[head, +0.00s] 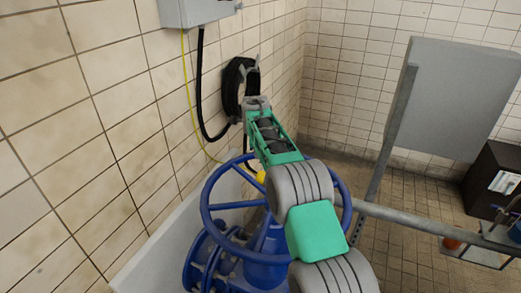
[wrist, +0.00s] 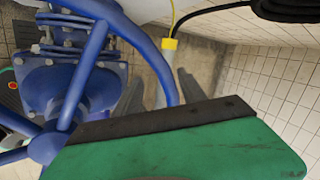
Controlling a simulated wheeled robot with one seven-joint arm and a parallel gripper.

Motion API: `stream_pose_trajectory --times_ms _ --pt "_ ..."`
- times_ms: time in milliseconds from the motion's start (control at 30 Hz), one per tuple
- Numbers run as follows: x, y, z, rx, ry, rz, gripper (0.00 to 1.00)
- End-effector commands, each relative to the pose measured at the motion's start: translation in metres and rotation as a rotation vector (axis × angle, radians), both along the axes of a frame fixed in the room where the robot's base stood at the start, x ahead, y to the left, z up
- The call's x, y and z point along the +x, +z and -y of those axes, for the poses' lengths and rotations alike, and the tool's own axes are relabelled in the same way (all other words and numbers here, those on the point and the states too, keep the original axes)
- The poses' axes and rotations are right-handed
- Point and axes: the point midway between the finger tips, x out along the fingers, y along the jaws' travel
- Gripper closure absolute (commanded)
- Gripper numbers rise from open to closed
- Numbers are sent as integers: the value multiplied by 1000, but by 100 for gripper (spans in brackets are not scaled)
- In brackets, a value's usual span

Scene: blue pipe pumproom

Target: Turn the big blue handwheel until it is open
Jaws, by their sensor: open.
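The big blue handwheel (head: 208,190) lies at lower centre in the head view, on top of a blue flanged valve body (head: 268,262). My arm crosses over its right part and hides some of its rim and spokes. In the wrist view the wheel's rim (wrist: 150,57), spokes and hub are on the left. My gripper (wrist: 175,130) shows there as a green block with a dark edge strip, covering the lower part of the wheel. My gripper is open. Its fingertips do not show clearly in the head view. I cannot tell whether it touches the rim.
A tiled wall runs along the left, with a grey box (head: 197,10) and a coiled black hose (head: 232,88) on it. A yellow connector (wrist: 169,45) hangs near the rim. A grey railing (head: 420,220) and a large grey panel (head: 443,100) stand at right. Tiled floor lies behind.

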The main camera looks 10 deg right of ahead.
Motion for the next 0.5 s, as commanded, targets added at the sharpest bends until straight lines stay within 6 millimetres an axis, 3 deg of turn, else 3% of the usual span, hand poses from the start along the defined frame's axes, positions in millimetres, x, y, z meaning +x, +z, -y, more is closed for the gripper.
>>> stream_pose_trajectory --times_ms 100,233,500 --pt "13 -22 9 4 -1 -7 52" --pt "21 -36 14 7 0 -5 52" --pt "20 -37 6 1 3 0 52"
